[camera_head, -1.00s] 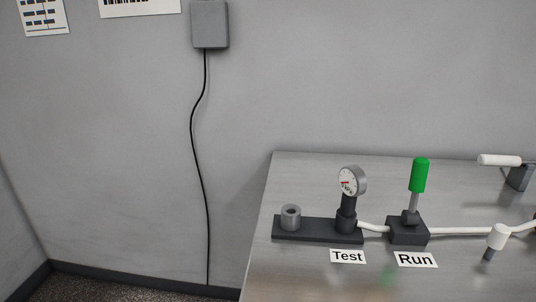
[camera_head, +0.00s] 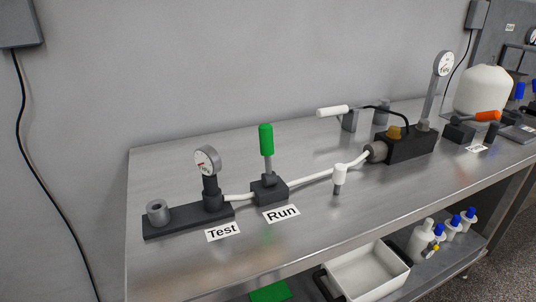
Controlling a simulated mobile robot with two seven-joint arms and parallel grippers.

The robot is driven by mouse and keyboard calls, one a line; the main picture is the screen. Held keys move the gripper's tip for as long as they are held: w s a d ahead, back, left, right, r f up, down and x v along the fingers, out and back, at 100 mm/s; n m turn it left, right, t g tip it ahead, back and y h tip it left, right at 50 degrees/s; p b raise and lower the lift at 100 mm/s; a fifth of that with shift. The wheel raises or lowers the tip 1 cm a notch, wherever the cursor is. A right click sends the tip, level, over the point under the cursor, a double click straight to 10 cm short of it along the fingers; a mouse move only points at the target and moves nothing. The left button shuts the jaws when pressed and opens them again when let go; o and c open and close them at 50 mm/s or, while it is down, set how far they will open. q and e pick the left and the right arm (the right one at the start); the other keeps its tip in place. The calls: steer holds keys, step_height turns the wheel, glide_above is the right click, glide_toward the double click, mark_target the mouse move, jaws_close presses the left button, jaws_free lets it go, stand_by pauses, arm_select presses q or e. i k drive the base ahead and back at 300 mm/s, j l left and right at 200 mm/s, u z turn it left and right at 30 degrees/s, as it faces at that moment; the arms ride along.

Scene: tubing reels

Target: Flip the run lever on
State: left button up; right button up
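The run lever (camera_head: 266,142) has a green grip on a grey stem and stands upright on a small dark base (camera_head: 269,189). A white "Run" label (camera_head: 282,214) lies on the metal bench in front of it. White tubing joins the base to the gauge block on the left and runs on to the right. Neither of my grippers is in view.
A test block with a round gauge (camera_head: 208,161) stands left of the lever. A white-capped post (camera_head: 340,175), a white-handled lever (camera_head: 333,111) and a dark pump unit (camera_head: 408,146) stand to the right. The bench (camera_head: 300,255) front is clear. A white bin (camera_head: 368,272) sits below.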

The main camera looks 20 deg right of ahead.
mark_target(269, 179)
steer(key=l+u, duration=0.3)
steer(key=k+l+u, duration=0.15)
steer(key=l+u, duration=0.2)
steer(key=k+l+u, duration=0.1)
steer(key=l+u, duration=0.2)
